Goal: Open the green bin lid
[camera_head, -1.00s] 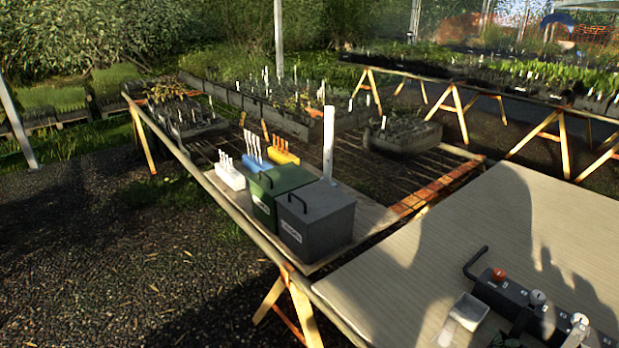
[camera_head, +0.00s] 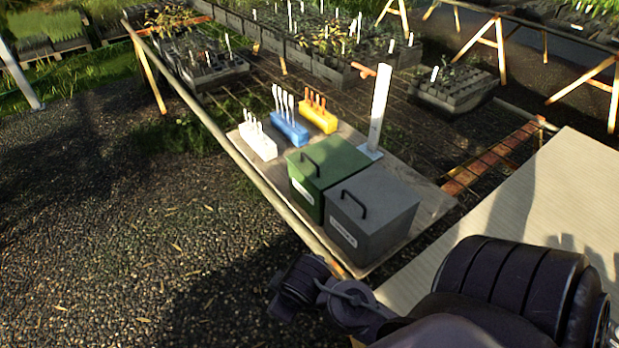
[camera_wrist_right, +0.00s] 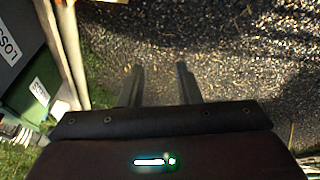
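The green bin (camera_head: 313,188) stands on a board at the near end of the slatted bench, its lid (camera_head: 328,161) closed with a dark handle on top and a white label on its front. Part of the green bin also shows at the left of the right wrist view (camera_wrist_right: 22,97). My right arm reaches in from the lower right of the head view. Its gripper (camera_head: 283,290) is in front of and below the bins, apart from them. In the right wrist view the gripper's fingers (camera_wrist_right: 159,75) are spread, with only gravel between them. My left gripper is out of view.
A grey lidded bin (camera_head: 372,222) stands against the green one, nearer me. White (camera_head: 258,146), blue (camera_head: 290,134) and yellow (camera_head: 318,119) label holders stand behind. A white post (camera_head: 379,110) rises beside the green bin. Gravel (camera_head: 130,240) lies open at left.

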